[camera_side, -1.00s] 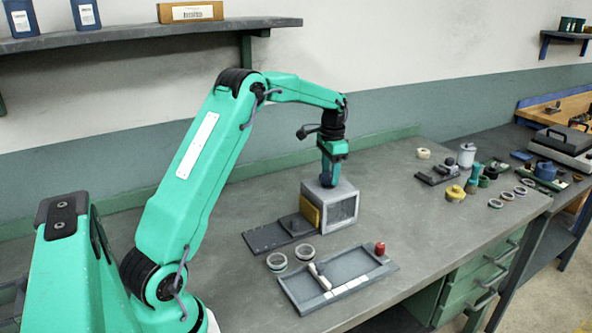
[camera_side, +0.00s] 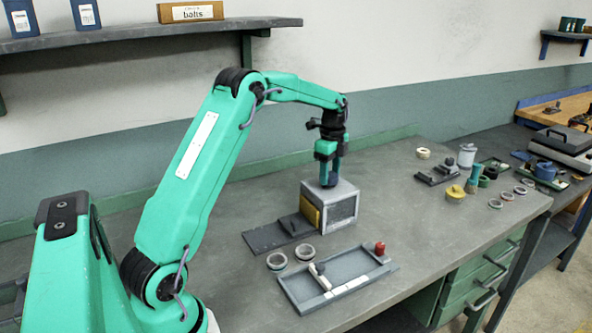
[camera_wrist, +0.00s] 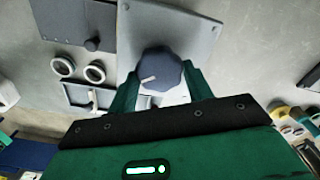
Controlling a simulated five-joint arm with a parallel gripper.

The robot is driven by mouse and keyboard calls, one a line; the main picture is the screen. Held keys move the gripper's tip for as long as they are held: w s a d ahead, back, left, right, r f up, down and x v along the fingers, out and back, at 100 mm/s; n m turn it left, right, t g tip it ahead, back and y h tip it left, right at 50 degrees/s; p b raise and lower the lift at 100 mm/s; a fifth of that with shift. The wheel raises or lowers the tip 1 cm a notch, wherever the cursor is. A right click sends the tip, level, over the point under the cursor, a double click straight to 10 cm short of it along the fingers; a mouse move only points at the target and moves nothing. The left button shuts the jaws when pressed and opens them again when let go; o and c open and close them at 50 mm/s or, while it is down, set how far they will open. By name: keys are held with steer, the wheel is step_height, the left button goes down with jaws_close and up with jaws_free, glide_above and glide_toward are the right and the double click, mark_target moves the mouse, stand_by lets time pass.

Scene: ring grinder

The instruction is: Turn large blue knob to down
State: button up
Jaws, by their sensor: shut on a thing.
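The large blue knob (camera_wrist: 161,68) is dark blue with a lobed rim and a pale pointer mark. It sits on top of the grey box (camera_side: 341,210), which has a grille on its front and a yellow panel on its left side. My gripper (camera_wrist: 160,82) points down over the box with one finger on each side of the knob, shut on it. In the wrist view the pale mark points to the lower left. In the side view my gripper (camera_side: 328,180) hides most of the knob.
A grey tray (camera_side: 352,295) with a red knob lies in front of the box. Two rings (camera_side: 305,252) and a dark plate (camera_side: 265,240) lie to its left. Several rings and a yellow part (camera_side: 455,193) stand to the right. The bench between is clear.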

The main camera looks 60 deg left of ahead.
mark_target(330, 175)
steer(key=m, duration=0.6)
steer(key=shift+r+m, duration=0.2)
steer(key=shift+m, duration=0.1)
stand_by(0.3)
steer(key=o, duration=1)
steer(key=shift+f, duration=0.1)
steer(key=shift+r, duration=3.9)
